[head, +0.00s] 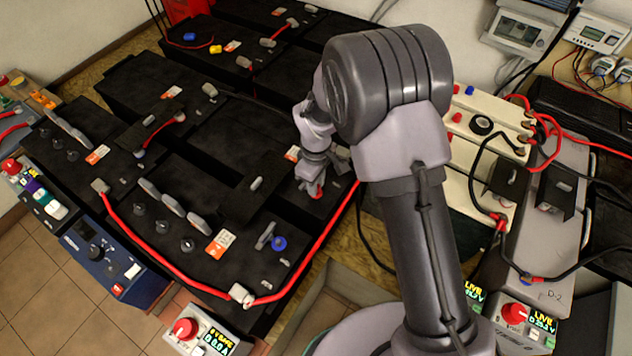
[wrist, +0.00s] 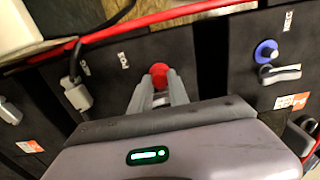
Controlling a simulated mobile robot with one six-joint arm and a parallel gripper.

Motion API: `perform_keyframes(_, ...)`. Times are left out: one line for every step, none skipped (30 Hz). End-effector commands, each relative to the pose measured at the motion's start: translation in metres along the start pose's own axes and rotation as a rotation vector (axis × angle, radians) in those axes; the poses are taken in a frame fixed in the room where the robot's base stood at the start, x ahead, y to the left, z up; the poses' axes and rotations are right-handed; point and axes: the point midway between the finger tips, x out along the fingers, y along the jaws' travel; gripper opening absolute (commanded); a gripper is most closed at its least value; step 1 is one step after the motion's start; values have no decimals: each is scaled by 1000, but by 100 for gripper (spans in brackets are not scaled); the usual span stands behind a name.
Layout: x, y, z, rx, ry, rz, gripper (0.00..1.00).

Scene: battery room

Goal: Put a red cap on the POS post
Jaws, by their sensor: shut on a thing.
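A red cap (wrist: 159,74) sits between the fingertips of my gripper (wrist: 160,88) in the wrist view, and the fingers are shut on it. In the head view my gripper (head: 313,180) is low over the black battery to the right of centre, with a bit of the red cap (head: 318,191) showing. Any post under the cap is hidden, so I cannot tell whether the cap touches one.
A blue cap (wrist: 265,52) is on the neighbouring battery; it shows in the head view (head: 279,243). A thick red cable (wrist: 170,18) runs beyond the gripper. A grey cable clamp (wrist: 78,95) stands left of it. Pale battery units (head: 490,120) stand at the right.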

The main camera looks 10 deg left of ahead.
Motion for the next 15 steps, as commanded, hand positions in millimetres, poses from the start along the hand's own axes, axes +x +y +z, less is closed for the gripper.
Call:
perform_keyframes(0, 0, 0, 0, 0, 0, 0)
perform_keyframes(0, 0, 0, 0, 0, 0, 0)
perform_keyframes(0, 0, 0, 0, 0, 0, 0)
perform_keyframes(0, 0, 0, 0, 0, 0, 0)
perform_keyframes(0, 0, 0, 0, 0, 0, 0)
perform_keyframes(0, 0, 0, 0, 0, 0, 0)
perform_keyframes(0, 0, 0, 0, 0, 0, 0)
perform_keyframes(0, 0, 0, 0, 0, 0, 0)
perform_keyframes(0, 0, 0, 0, 0, 0, 0)
perform_keyframes(1, 0, 0, 0, 0, 0, 0)
perform_keyframes(1, 0, 0, 0, 0, 0, 0)
perform_keyframes(2, 0, 0, 0, 0, 0, 0)
perform_keyframes(3, 0, 0, 0, 0, 0, 0)
perform_keyframes(4, 0, 0, 0, 0, 0, 0)
perform_keyframes(5, 0, 0, 0, 0, 0, 0)
